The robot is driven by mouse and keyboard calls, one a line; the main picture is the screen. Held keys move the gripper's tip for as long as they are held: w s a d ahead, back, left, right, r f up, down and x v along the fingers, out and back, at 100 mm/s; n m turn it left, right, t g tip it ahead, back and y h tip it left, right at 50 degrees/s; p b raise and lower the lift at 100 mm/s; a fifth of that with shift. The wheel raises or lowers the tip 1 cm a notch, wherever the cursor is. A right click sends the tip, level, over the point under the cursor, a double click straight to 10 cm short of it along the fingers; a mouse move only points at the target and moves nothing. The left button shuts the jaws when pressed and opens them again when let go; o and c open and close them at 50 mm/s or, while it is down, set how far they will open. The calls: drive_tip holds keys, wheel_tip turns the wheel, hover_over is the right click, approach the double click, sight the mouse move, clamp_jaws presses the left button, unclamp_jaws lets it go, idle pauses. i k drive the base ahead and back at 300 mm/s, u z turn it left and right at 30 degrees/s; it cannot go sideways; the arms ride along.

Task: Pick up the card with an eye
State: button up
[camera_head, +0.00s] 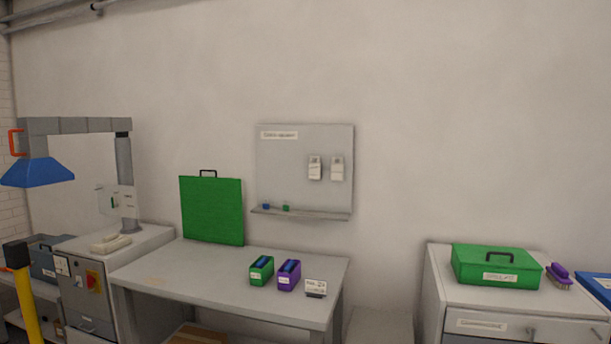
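A small white card with dark print (315,287) stands upright on a dark base near the right front corner of the grey table (190,283). Two pale, card-like pieces hang side by side on the grey wall board, one on the left (315,168) and one on the right (337,169). Their markings are too small to read, so I cannot tell which, if any, bears an eye. My gripper is not in view.
A green box (262,270) and a purple box (288,275) stand left of the table card. A green case (212,210) stands at the table's back. A green toolbox (496,266) sits on the right cabinet. The table's left half is mostly clear.

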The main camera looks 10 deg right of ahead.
sight(336, 169)
drive_tip(key=u, duration=0.05)
drive_tip(key=k, duration=0.35)
drive_tip(key=u, duration=0.35)
drive_tip(key=i, duration=0.65)
drive_tip(key=u, duration=0.6)
drive_tip(key=i, duration=1.8)
drive_tip(key=z, duration=0.7)
drive_tip(key=i, duration=1.1)
drive_tip(key=z, duration=0.55)
